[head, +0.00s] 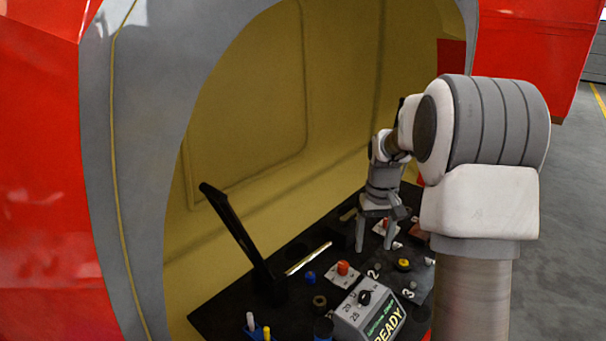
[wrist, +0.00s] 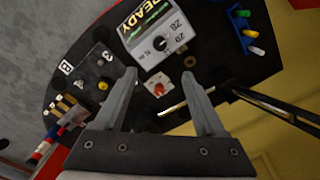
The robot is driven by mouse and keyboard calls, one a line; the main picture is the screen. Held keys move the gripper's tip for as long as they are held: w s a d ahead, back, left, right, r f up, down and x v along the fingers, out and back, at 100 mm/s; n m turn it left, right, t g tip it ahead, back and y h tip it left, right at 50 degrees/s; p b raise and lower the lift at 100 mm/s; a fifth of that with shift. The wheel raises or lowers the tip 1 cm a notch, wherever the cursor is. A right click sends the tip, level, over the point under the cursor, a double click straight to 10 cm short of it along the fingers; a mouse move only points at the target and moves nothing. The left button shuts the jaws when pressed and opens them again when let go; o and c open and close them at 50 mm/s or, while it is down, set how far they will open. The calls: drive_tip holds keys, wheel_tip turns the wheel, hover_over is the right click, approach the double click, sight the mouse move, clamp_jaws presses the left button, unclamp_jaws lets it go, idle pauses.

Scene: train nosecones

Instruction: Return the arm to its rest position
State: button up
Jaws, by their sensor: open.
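My gripper (head: 374,228) hangs from my arm over the black work table (head: 225,315), its fingers pointing down. In the wrist view my gripper (wrist: 164,88) has its two grey fingers spread wide apart, with nothing held between them. Beyond the fingertips in that view lies a white plate with a red-orange knob (wrist: 158,89). My arm reaches into the nosecone from the right side of the head view. The fingertips' exact height above the table is hard to tell.
A grey box with a dial and a READY display (head: 368,314) stands at the table's front. A black post (head: 235,230) leans up at the left. A blue rack with coloured pegs (wrist: 245,32) is on the table. The nosecone's grey rim (head: 165,110) curves around the opening.

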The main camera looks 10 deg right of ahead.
drive_tip(key=s+a+r+t+p, duration=0.2)
drive_tip(key=s+a+r, duration=0.3)
drive_tip(key=s+r, duration=0.35)
drive_tip(key=s+a+r+t+p, duration=0.2)
drive_tip(key=s+a+r, duration=0.45)
drive_tip(key=r, duration=0.25)
drive_tip(key=s+a+n+t+p, duration=0.1)
drive_tip(key=s+a, duration=0.1)
drive_tip(key=s, duration=0.8)
drive_tip(key=shift+a+r+t, duration=0.3)
drive_tip(key=shift+r, duration=0.1)
drive_tip(key=shift+a, duration=0.1)
drive_tip(key=shift+a, duration=0.2)
